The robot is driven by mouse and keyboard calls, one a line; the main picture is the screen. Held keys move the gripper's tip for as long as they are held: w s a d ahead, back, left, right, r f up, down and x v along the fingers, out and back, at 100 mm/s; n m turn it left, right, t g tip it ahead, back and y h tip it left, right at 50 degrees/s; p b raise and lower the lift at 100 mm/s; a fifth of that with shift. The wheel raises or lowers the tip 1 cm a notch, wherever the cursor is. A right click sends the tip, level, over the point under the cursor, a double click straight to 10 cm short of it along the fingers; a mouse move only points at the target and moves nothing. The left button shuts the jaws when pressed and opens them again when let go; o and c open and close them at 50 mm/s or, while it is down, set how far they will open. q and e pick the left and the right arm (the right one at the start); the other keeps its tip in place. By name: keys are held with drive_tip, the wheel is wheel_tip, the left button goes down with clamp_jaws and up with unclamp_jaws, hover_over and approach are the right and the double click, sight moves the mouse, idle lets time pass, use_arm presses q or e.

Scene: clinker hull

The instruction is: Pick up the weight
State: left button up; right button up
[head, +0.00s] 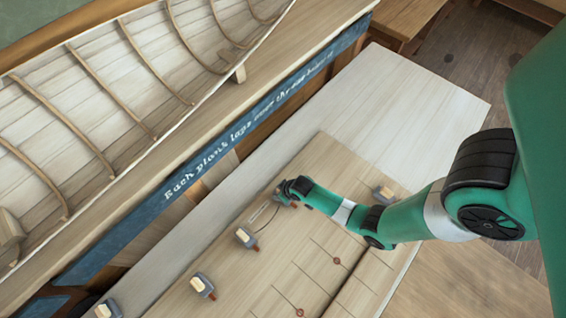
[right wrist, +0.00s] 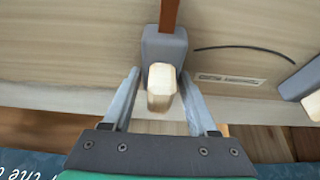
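In the right wrist view a weight with a grey block body (right wrist: 165,45) and a pale wooden knob (right wrist: 160,88) sits between the two fingers of my right gripper (right wrist: 160,76). The fingers are spread, with gaps on both sides of the knob. Their tips are near the grey body; I cannot tell whether they touch it. In the head view my right gripper (head: 285,191) is low over the board and hides most of this weight. Other similar weights stand on the board (head: 246,237), (head: 203,285), (head: 384,194). My left gripper is not in view.
A clinker hull (head: 110,95) with ribs fills the upper left, above a blue lettered strip (head: 225,125). The pale board (head: 325,165) has drawn lines and dark round marks. In the right wrist view an orange-brown strip (right wrist: 169,14) runs behind the weight, and another weight (right wrist: 302,82) is at right.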

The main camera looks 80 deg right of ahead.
clamp_jaws()
drive_tip(key=shift+r, duration=0.2)
idle(0.3)
